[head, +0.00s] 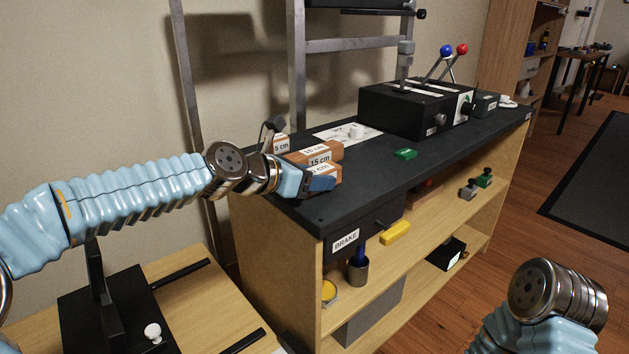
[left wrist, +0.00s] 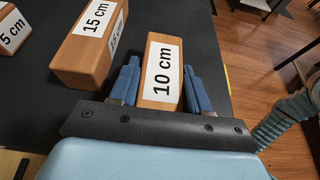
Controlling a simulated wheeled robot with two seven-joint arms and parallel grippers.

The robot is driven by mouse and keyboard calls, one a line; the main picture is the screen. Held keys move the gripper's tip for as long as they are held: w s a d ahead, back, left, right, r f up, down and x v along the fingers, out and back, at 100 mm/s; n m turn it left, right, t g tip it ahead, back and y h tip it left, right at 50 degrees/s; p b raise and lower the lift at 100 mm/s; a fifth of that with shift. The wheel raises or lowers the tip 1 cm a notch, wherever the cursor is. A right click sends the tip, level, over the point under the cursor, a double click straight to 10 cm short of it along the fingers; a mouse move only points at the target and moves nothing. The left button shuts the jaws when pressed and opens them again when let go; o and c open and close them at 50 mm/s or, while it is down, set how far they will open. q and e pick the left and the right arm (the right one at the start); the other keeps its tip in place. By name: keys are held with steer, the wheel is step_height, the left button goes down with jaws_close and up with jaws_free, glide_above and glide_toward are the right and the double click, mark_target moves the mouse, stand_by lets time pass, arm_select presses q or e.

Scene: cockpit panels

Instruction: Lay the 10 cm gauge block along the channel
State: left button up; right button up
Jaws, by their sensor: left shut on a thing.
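The wooden 10 cm gauge block (left wrist: 162,68) stands between the blue fingers of my left gripper (left wrist: 160,80) in the left wrist view, and the gripper is shut on it. In the head view the gripper (head: 321,184) is at the near left end of the black bench, partly hiding the block's label. The longer 15 cm block (left wrist: 92,45) lies beside it, apart from the fingers. A 5 cm block (left wrist: 12,28) is farther left. I cannot tell whether the held block touches the bench. I cannot make out the channel for certain. My right gripper is out of view.
The black bench top (head: 370,175) carries a green piece (head: 405,154) and a lever box (head: 415,108). Shelves below hold a yellow piece (head: 395,232) and a cup (head: 357,270). A lower wooden table at left bears a black plate (head: 120,310) with a white knob (head: 152,331).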

arm_select(q)
steer(key=shift+r, duration=0.1)
steer(key=o, duration=1.1)
